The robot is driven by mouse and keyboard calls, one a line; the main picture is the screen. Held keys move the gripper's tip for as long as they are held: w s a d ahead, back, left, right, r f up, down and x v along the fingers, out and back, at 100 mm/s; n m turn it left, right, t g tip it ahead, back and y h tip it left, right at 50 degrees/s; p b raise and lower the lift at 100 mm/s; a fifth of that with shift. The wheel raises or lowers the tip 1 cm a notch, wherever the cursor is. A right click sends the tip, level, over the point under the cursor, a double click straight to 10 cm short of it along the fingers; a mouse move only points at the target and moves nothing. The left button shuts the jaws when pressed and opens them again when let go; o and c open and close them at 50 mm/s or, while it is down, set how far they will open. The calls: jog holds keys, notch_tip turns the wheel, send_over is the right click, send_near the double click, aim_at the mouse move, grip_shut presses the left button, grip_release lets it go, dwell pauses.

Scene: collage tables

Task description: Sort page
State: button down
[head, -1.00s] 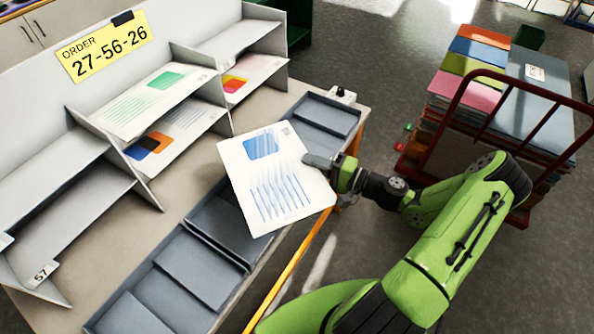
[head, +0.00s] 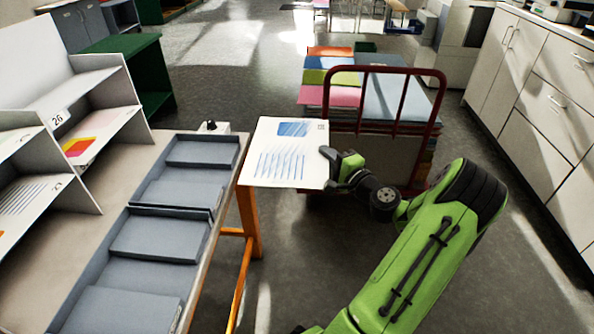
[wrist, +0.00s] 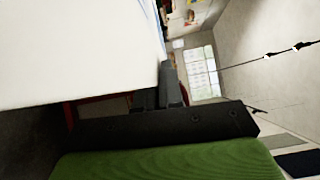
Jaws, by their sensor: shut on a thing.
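My gripper (head: 330,168) is shut on the right edge of a white page (head: 287,165) with a blue block and wavy blue lines. In the head view the page is over the gap between the table and the cart, its left edge close to the table's right edge. The page (wrist: 75,50) also fills the upper left of the wrist view. Slotted shelves (head: 95,98) stand at the left. One compartment marked 26 holds a page with red and yellow shapes (head: 80,146). Another page with dark lines (head: 22,197) lies in a lower compartment.
Grey trays (head: 160,236) line the table's right side, on an orange-legged frame (head: 249,215). A red-railed cart (head: 436,110) with stacked coloured sheets stands behind the page. White cabinets (head: 535,90) stand at the right, a green shelf unit (head: 135,60) at the back left. Floor between is clear.

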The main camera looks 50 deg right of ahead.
jog(key=shift+r+p, duration=0.45)
jog(key=shift+r, duration=0.25)
jog(key=shift+f+b, duration=0.35)
jog(key=shift+b, duration=0.25)
jog(key=shift+f+n+t+b, duration=0.2)
jog(key=shift+n+t+b, duration=0.35)
jog(key=shift+b, duration=0.3)
jog(key=shift+r+n+t+p, duration=0.2)
jog(key=shift+n+t+p, duration=0.2)
jog(key=shift+t, duration=0.25)
jog(key=shift+d+n+t, duration=0.1)
jog(key=shift+n+t, duration=0.45)
jog(key=shift+t, duration=0.05)
jog(key=n+t+y, duration=0.1)
jog(key=n+t, duration=0.1)
jog(key=n+t+y, duration=0.1)
jog(key=n, duration=0.2)
jog(key=shift+r+t, duration=0.2)
jog(key=shift+t, duration=0.2)
